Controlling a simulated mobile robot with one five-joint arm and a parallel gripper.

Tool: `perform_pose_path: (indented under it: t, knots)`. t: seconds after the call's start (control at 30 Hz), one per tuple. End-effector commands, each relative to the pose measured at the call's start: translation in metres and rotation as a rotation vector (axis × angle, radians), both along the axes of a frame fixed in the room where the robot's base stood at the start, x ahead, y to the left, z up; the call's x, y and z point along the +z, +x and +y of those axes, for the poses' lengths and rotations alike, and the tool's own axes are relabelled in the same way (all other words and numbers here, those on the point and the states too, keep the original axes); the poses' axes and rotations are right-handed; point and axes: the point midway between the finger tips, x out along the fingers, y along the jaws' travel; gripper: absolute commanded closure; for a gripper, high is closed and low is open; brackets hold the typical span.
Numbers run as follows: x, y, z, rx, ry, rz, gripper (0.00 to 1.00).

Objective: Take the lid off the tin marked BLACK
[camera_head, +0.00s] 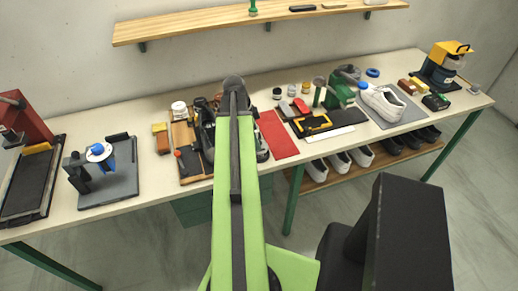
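Three small round tins stand in a row near the back of the bench: a dark one (277,93), a brownish one with a pale top (292,90) and a yellowish one (306,88). Their labels are too small to read, so I cannot tell which is marked BLACK. Whether each has its lid on is also unclear. My green arm reaches up the middle of the picture over the bench, left of the tins.
A wooden tray (191,171) with dark shoes lies left, partly behind my arm. A wall shelf (210,19) hangs above.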

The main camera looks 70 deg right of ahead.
Motion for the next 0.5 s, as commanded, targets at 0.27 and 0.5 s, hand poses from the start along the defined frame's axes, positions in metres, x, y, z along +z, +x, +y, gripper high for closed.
perform_pose_path:
  t: [0.27,0.5]
  knots:
    - [-0.046,-0.009,-0.007,0.001,0.0,0.0,0.09]
    - [-0.042,-0.009,-0.007,0.001,0.0,0.0,0.12]
